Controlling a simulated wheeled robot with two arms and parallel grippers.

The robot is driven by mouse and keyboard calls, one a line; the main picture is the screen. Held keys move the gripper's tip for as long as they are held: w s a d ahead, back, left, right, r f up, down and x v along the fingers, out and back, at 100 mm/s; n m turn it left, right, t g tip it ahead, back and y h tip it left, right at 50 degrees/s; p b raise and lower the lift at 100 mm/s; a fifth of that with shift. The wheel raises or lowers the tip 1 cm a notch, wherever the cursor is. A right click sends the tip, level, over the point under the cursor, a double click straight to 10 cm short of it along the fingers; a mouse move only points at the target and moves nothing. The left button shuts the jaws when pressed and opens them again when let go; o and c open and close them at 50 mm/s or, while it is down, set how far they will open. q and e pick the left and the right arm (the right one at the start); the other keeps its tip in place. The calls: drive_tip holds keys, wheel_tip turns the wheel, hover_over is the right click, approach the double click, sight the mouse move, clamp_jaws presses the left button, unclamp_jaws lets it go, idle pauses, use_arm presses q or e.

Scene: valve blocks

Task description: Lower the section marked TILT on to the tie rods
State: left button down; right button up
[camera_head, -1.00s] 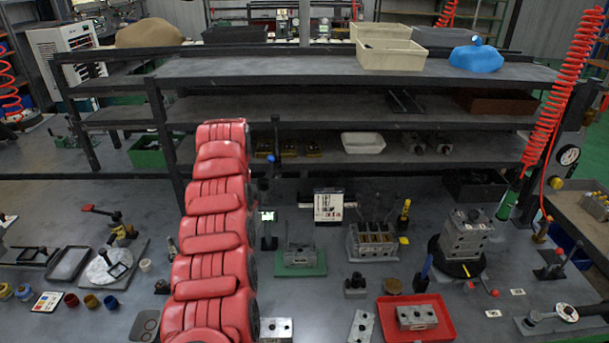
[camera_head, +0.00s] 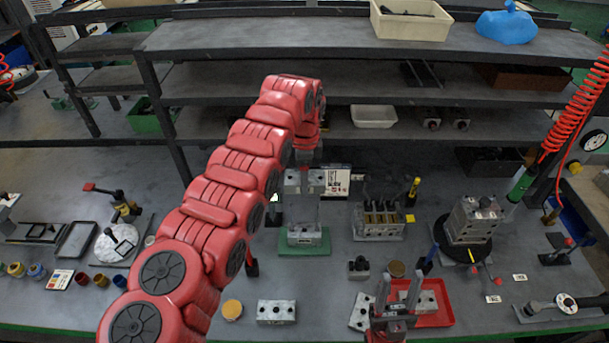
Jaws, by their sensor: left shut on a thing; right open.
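My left gripper (camera_head: 304,165) is shut on a grey metal section (camera_head: 303,182) and holds it upright above the green base (camera_head: 304,248). A grey block (camera_head: 304,235) sits on that base, with a visible gap below the held section. Thin upright rods seem to show in the gap, but I cannot tell whether they enter the section. No TILT marking can be read. My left arm comes in from the lower left, and its wrist hides the top of the section. My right gripper (camera_head: 394,300) is open and empty at the bottom, in front of the red tray (camera_head: 436,319).
A block with yellow inserts (camera_head: 379,222) stands right of the green base. Further right, a stacked block (camera_head: 472,219) stands on a black round table. A loose grey block (camera_head: 277,311) lies at the front. The shelf rack (camera_head: 345,88) stands close behind the held section.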

use_arm(q)
drive_tip(key=shift+w, duration=0.1)
drive_tip(key=shift+f+b, duration=0.2)
drive_tip(key=shift+b, duration=0.35)
drive_tip(key=shift+f+b, duration=1.4)
drive_tip(key=shift+f, duration=1.35)
drive_tip(key=shift+b, duration=0.4)
drive_tip(key=shift+b, duration=0.3)
drive_tip(key=shift+b, duration=0.35)
wheel_tip(320, 180, down, 6)
drive_tip(key=b, duration=0.3)
idle(1.3)
drive_tip(key=shift+f+b, duration=1.35)
drive_tip(key=shift+f, duration=0.65)
